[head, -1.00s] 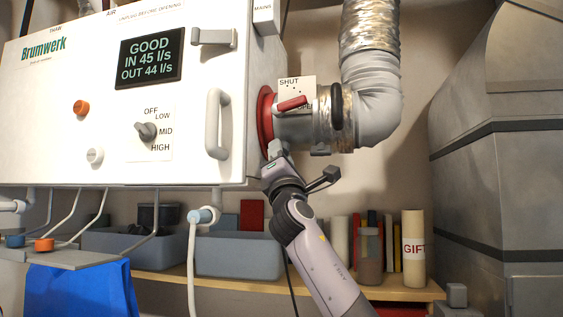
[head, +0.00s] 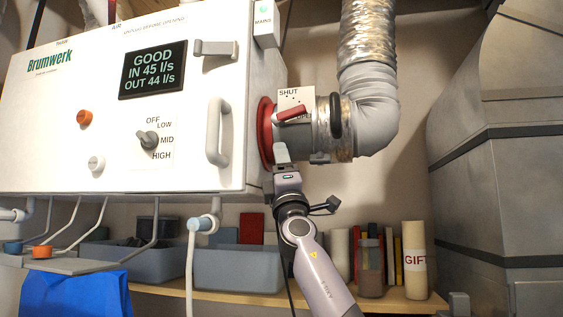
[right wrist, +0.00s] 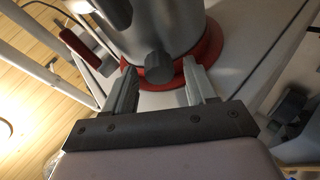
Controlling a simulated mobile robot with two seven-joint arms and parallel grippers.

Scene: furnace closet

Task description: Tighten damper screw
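The damper (head: 291,130) is a grey duct collar with a red flange (head: 265,133) on the white unit's right side. Its red lever (head: 292,113) lies between the SHUT and OPEN marks. In the right wrist view, the damper screw (right wrist: 158,67) is a small grey knob under the collar. My right gripper (head: 281,154) is just below the collar in the head view. It is open, with its fingers (right wrist: 160,84) on either side of the screw and gaps showing on both sides. The screw is hidden in the head view. My left gripper is out of view.
The white unit (head: 60,130) has a handle (head: 217,130) left of the damper; its display reads GOOD, IN 45, OUT 44. A silver duct (head: 370,100) rises at right. A shelf (head: 400,302) with bins and books stands behind my arm. A grey furnace casing (head: 500,200) fills the right.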

